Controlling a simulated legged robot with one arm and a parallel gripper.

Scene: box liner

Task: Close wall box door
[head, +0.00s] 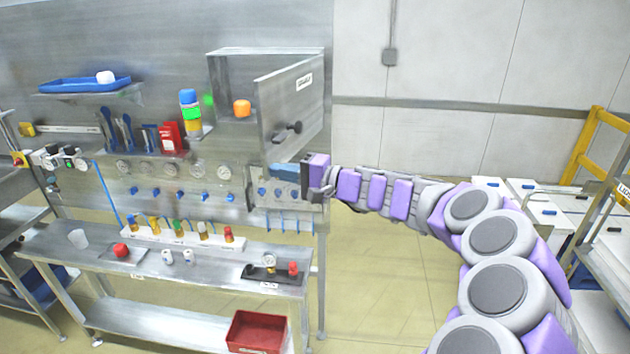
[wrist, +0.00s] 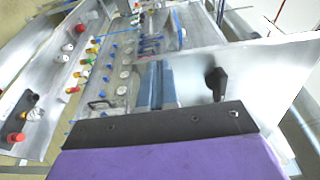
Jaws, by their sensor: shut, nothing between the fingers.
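The wall box (head: 229,57) is a grey metal box on the back panel, with an orange object (head: 242,108) inside. Its door (head: 292,92) stands open, swung out to the right toward me, with a label near the top. A dark handle (head: 287,131) sits low on the door face. My gripper (head: 284,172) is shut and empty, just below the door's lower edge; contact cannot be told. In the wrist view the door (wrist: 265,75) and its black handle (wrist: 216,82) lie beyond my shut gripper (wrist: 157,84).
A signal light stack (head: 190,112) stands left of the box. Gauges and blue valves line the panel below. A steel bench (head: 195,275) holds several small coloured parts, with a red bin (head: 256,332) on its lower shelf. Open floor (head: 385,260) lies right of the bench.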

